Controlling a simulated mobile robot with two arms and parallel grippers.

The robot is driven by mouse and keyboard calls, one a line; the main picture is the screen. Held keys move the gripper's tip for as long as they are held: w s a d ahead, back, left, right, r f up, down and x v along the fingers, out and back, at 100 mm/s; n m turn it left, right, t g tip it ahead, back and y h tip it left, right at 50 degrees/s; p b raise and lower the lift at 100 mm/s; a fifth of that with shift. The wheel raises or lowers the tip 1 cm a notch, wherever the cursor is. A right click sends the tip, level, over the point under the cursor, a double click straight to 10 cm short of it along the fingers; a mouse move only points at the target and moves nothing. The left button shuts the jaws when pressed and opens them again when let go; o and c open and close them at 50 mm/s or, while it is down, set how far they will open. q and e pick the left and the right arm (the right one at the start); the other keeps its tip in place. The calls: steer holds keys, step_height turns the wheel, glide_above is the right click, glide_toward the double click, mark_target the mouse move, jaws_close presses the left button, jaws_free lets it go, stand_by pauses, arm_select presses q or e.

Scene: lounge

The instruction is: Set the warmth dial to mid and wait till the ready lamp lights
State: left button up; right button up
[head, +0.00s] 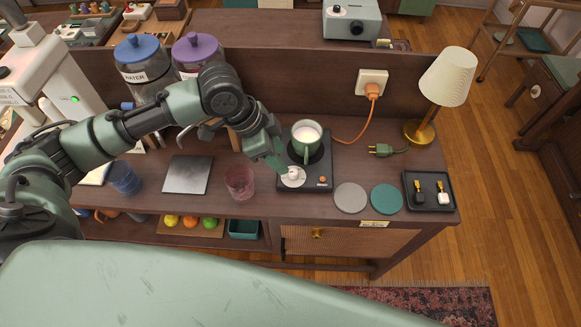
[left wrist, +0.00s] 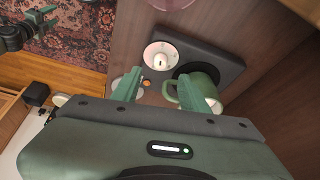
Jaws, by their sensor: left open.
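The mug warmer (head: 318,172) is a dark slab on the sideboard. Its white dial (head: 293,177) is at the front left corner; the dial also shows in the left wrist view (left wrist: 161,57), with marks too small to read. A small orange lamp (head: 322,180) is right of the dial; whether it glows I cannot tell. A green mug (head: 306,136) with white liquid stands on the warmer. My left gripper (head: 279,166) is open just above and beside the dial, fingers apart in the left wrist view (left wrist: 161,76). My right gripper (left wrist: 42,14) shows only partly in that view.
A pinkish glass (head: 239,181) stands left of the warmer, close to my arm. Grey (head: 350,197) and green (head: 387,198) coasters lie to the right, with a black tray (head: 430,203) beyond. An orange cord runs to the wall socket (head: 371,83).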

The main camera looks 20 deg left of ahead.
mark_target(293, 171)
arm_select(q)
steer(key=p+x, duration=0.1)
steer(key=x, duration=0.6)
steer(key=shift+w+d+f, duration=0.1)
steer(key=shift+w+f, duration=0.05)
steer(key=shift+f, duration=0.1)
jaws_close()
